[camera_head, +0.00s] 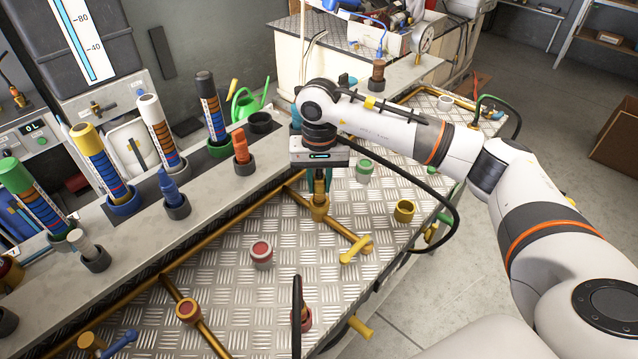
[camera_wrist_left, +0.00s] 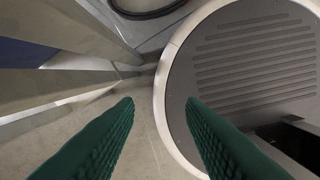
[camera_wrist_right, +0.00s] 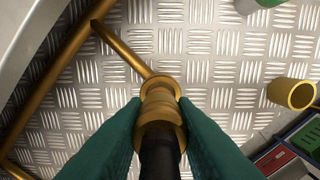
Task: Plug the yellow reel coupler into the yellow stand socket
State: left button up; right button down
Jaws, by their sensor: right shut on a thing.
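My right gripper (camera_head: 320,183) is shut on the yellow coupler (camera_wrist_right: 158,135), whose black hose end runs back between the fingers in the right wrist view. The coupler points down at the yellow stand socket (camera_head: 319,211), a brass-coloured fitting on a pipe over the patterned metal deck. In the right wrist view the coupler's front lies in line with the socket (camera_wrist_right: 160,86) and looks to meet it; I cannot tell how deep it sits. My left gripper (camera_wrist_left: 160,115) is open and empty in the left wrist view, beside a round grey-and-white surface; it is outside the head view.
A loose yellow cup (camera_head: 404,211) stands right of the socket, with a yellow pipe handle (camera_head: 356,249) nearby. Red (camera_head: 261,254) and green (camera_head: 365,170) fittings stand on the deck. A black hose (camera_head: 448,215) loops at the deck's right edge. Coloured tubes line the left ledge.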

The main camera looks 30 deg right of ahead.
jog(key=shift+f, duration=0.95)
jog(key=shift+f, duration=0.1)
jog(key=shift+f, duration=0.1)
jog(key=c, duration=1.2)
grip_release()
